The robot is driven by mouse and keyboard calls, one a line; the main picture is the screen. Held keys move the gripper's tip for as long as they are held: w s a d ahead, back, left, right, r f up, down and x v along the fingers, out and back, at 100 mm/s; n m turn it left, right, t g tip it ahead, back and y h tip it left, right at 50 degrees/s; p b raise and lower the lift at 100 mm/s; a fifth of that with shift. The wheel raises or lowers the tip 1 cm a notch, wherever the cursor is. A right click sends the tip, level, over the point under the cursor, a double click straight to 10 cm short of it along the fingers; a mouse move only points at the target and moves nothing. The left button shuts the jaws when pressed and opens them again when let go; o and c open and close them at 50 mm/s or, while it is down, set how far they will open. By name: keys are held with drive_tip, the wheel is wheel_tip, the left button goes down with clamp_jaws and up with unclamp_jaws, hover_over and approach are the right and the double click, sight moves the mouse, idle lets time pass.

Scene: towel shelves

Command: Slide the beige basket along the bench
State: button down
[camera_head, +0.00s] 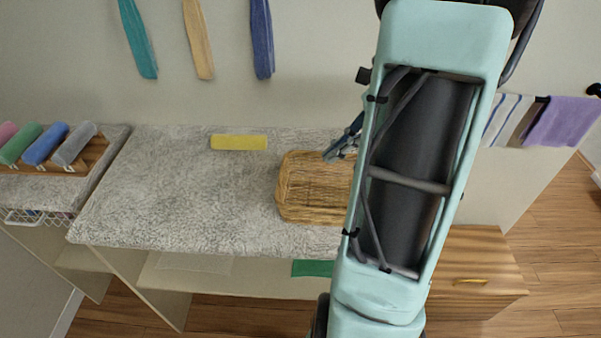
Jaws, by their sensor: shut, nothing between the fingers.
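The beige basket (297,207) is a wicker basket with an open top, standing on the grey speckled bench (170,190). It is right of the bench's middle, and its right part is hidden behind my arm. My gripper (332,155) is shut and empty. In this view its tips overlap the basket's far rim near the right side. I cannot tell whether they touch the rim or are just above or inside it.
A yellow rolled towel (239,142) lies behind the basket to the left. A rack of rolled towels (60,165) stands at far left. Bench left of the basket is clear. Towels hang on the wall and on a rail (541,99) at right. A wooden drawer cabinet (480,265) stands at lower right.

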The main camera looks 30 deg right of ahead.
sight(283, 185)
drive_tip(key=a+f+m, duration=0.1)
drive_tip(key=f, duration=0.1)
drive_tip(key=w+a+f, duration=0.1)
drive_tip(key=a+f, duration=0.1)
drive_tip(key=f, duration=0.1)
drive_tip(key=a+f+m+y, duration=0.1)
drive_tip(key=f, duration=0.2)
drive_tip(key=shift+w+a+f+m+t+b, duration=0.1)
drive_tip(key=shift+w+a+m+t+b, duration=0.05)
drive_tip(key=shift+w+m+t+b, duration=0.2)
drive_tip(key=shift+w+a, duration=0.7)
drive_tip(key=shift+a, duration=0.35)
drive_tip(key=shift+w+a, duration=0.35)
drive_tip(key=shift+a, duration=0.2)
drive_tip(key=shift+a, duration=0.1)
